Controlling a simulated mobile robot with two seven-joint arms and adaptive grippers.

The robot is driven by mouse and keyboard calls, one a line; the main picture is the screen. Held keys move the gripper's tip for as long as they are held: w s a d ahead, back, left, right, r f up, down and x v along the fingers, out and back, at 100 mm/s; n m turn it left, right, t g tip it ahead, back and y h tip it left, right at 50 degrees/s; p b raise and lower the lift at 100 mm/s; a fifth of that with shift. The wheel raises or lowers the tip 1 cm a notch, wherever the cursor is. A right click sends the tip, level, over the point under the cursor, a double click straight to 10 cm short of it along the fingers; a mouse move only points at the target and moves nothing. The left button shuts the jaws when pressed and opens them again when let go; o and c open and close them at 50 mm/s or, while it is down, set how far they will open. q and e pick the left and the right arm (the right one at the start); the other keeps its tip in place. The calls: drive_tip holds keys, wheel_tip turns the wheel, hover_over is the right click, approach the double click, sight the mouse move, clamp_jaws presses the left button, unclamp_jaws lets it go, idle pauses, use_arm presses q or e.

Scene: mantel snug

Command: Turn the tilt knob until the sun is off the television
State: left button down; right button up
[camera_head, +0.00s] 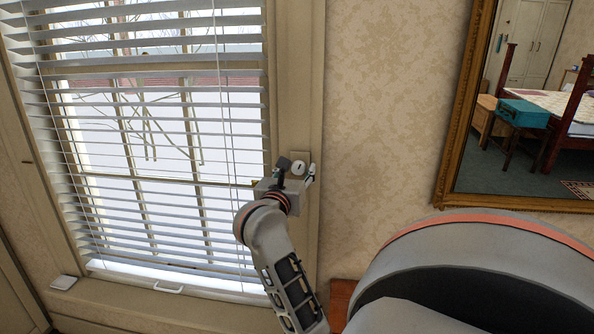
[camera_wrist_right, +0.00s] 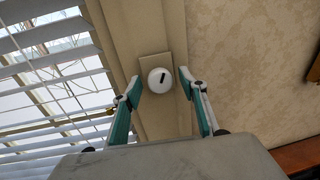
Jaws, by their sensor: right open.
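The tilt knob (camera_head: 298,167) is a small round white knob with a dark mark, on a beige plate on the window frame's right side. It also shows in the right wrist view (camera_wrist_right: 160,80), its mark slanting slightly. My right gripper (camera_head: 296,173) is open, its fingertips on either side of the knob. In the wrist view a gap shows between the knob and each fingertip; whether they reach its depth is unclear. The white blind (camera_head: 150,112) covers the window with slats apart, daylight showing between them. The television and my left gripper are not in view.
Blind cords hang left of the knob. A gold-framed mirror (camera_head: 455,110) on the papered wall reflects a bed and a teal box. A brown wooden edge (camera_head: 340,295) lies below. The wall between window and mirror is bare.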

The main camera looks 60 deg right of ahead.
drive_tip(key=c, duration=1.1)
drive_tip(key=shift+f+m+b, duration=0.1)
drive_tip(key=shift+m+b, duration=0.55)
drive_tip(key=shift+m, duration=0.35)
drive_tip(key=o, duration=1.1)
drive_tip(key=v, duration=1.2)
drive_tip(key=shift+r, duration=0.3)
